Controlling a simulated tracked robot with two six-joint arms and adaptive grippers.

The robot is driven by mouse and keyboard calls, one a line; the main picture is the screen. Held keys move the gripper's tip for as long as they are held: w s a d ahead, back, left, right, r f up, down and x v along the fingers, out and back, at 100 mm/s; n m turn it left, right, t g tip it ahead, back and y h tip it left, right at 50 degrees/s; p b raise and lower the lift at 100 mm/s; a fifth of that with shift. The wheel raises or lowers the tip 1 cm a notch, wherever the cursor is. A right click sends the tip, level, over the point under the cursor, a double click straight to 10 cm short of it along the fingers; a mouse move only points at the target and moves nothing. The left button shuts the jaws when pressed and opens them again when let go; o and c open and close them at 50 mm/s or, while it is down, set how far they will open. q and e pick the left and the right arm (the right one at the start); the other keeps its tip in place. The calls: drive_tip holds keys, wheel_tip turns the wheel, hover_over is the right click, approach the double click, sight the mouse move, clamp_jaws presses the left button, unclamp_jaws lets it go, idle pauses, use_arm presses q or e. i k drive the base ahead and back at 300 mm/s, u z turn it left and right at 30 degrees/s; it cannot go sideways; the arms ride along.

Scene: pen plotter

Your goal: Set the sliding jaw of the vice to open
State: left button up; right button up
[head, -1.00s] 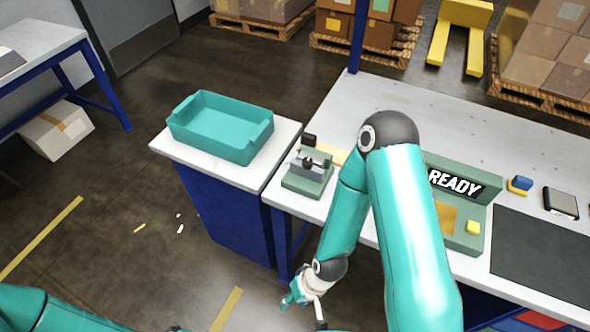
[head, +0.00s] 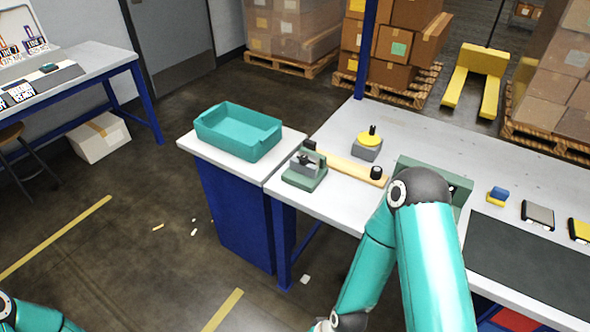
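The vice (head: 304,172) is a small green block with a grey metal jaw part on top, at the left end of the long white workbench. A black knob (head: 309,144) shows just behind it. I cannot tell from here how wide the gap at its sliding jaw is. My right arm comes up from the bottom and bends down in front of the bench, to the right of the vice. Its gripper is below the picture edge. A part of my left arm shows at the bottom left corner, with its gripper out of view. Neither arm touches the vice.
A teal tray (head: 239,136) stands on the side cabinet left of the vice. A wooden strip (head: 347,168) with a black knob and a grey block with a yellow disc (head: 368,144) lie right of it. A green console (head: 433,178) is partly hidden by my arm. A dark mat (head: 535,258) lies right.

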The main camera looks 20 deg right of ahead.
sight(301, 165)
drive_tip(key=z, duration=0.2)
drive_tip(key=i, duration=0.85)
drive_tip(key=u, duration=0.1)
